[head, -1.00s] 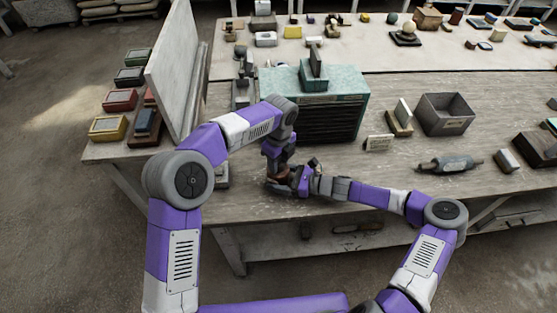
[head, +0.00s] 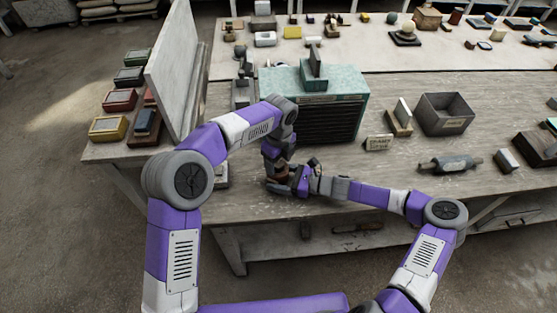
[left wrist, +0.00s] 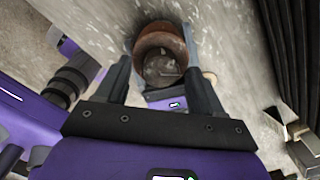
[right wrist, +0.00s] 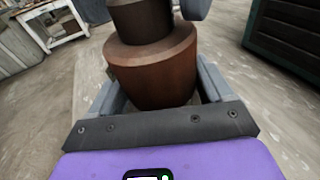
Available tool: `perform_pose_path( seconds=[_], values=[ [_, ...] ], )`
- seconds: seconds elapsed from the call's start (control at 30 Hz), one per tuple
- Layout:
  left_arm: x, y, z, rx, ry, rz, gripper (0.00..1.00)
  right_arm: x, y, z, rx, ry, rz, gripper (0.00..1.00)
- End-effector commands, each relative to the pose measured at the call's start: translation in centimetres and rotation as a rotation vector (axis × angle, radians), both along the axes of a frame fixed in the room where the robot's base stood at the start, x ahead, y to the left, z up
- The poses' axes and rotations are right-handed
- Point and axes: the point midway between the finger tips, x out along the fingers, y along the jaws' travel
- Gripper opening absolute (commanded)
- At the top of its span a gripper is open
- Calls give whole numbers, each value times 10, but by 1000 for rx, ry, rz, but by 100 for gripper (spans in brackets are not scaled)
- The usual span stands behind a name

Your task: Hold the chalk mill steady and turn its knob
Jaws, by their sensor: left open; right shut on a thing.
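The chalk mill is a reddish-brown turned piece with a wide body (right wrist: 150,75) and a darker, narrower upper part (right wrist: 140,20) in the right wrist view. My right gripper (right wrist: 155,90) is shut on the wide body, one finger on each side. My left gripper (left wrist: 158,78) is open above the mill, its fingers on either side of the round brown top (left wrist: 162,60) in the left wrist view. Whether those fingers touch it cannot be told. In the head view my grippers mostly hide the mill, near the table's front edge.
A teal-topped dark cabinet (head: 330,118) stands just behind the mill. An upright board (head: 172,75) is at the left. A grey open bin (head: 444,115), a small label card (head: 379,143) and a roller-like tool (head: 449,164) lie to the right. Bare tabletop (head: 350,170) lies between.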

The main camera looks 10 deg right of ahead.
Motion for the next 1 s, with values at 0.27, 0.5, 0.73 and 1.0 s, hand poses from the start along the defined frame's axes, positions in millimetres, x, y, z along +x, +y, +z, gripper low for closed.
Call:
perform_pose_path(
  seconds=[0.27, 0.5, 0.73, 1.0],
  values=[
    [0, -1, 30, -2, -6, 0, 68, 0, 0, 0, -1, -1, -1, 49],
    [-1, -2, 82, -2, -3, 0, 68, 0, 0, 0, -1, -1, 0, 49],
    [-2, -2, 113, -2, -1, 0, 68, 0, 0, 0, 0, -1, 0, 49],
    [-2, -1, 121, -1, 1, 0, 68, 0, 0, 0, 0, -1, 0, 49]
  ],
)
